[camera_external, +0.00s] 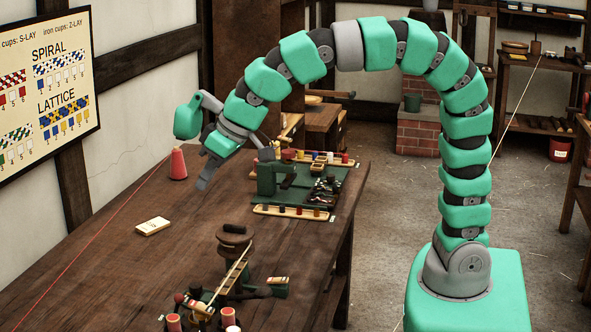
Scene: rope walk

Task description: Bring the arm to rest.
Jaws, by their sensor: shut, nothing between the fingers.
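My gripper (203,181) hangs in the air over the far left part of the wooden workbench (150,265). It points down and to the left, its grey fingers shut with nothing between them. My arm (388,42) arches up from its green base at the right and over to the bench. The gripper appears apart from the things on the bench, though its exact height over the top is hard to tell.
A red cone (178,163) stands left of my gripper. A green-based device (300,183) with trays of coloured spools is to its right. A cream block (152,226) lies in front; a winding device (236,262) stands nearer. A red line (85,258) runs along the left.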

